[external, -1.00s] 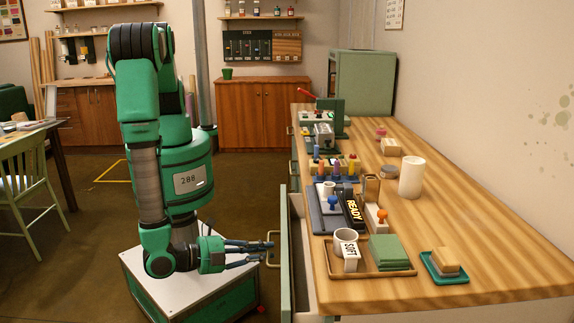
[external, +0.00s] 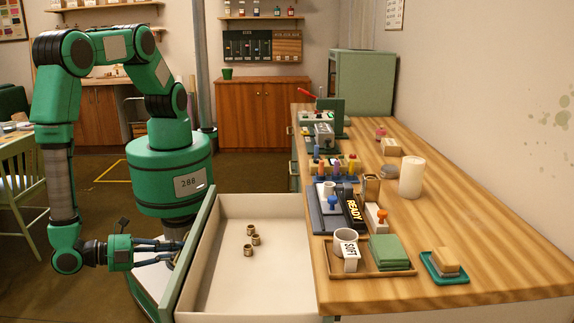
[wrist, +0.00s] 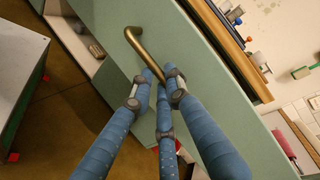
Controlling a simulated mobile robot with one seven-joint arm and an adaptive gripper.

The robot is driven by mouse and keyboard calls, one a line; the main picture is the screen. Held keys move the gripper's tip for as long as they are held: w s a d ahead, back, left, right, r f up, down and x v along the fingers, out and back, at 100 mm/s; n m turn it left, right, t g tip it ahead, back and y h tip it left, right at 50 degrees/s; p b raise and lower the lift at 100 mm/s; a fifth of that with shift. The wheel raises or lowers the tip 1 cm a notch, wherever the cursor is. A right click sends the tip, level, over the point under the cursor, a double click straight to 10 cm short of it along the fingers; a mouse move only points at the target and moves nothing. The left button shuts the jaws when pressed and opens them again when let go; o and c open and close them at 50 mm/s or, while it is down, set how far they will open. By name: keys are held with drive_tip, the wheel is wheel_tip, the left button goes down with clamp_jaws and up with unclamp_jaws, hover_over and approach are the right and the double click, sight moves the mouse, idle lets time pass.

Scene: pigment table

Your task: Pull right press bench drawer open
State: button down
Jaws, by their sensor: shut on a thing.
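The right press bench drawer (external: 215,285) stands wide open, its pale interior in full view. Its green front also fills the middle of the wrist view (wrist: 228,110). A brass bar handle (wrist: 140,48) is fixed to that front. My gripper (external: 178,252) is at the outer side of the drawer front. In the wrist view its blue fingers (wrist: 160,85) are closed around the handle's middle. The handle is mostly hidden in the external view.
Three small brass-coloured pieces (external: 254,240) lie in the drawer. A green chair (external: 22,195) stands at the left.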

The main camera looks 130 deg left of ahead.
drive_tip(key=shift+s+d, duration=0.6)
drive_tip(key=c, duration=1.7)
unclamp_jaws()
drive_tip(key=shift+o, duration=0.2)
drive_tip(key=shift+d, duration=0.1)
drive_tip(key=v, duration=1.1)
drive_tip(key=shift+d, duration=0.35)
drive_tip(key=shift+s, duration=0.1)
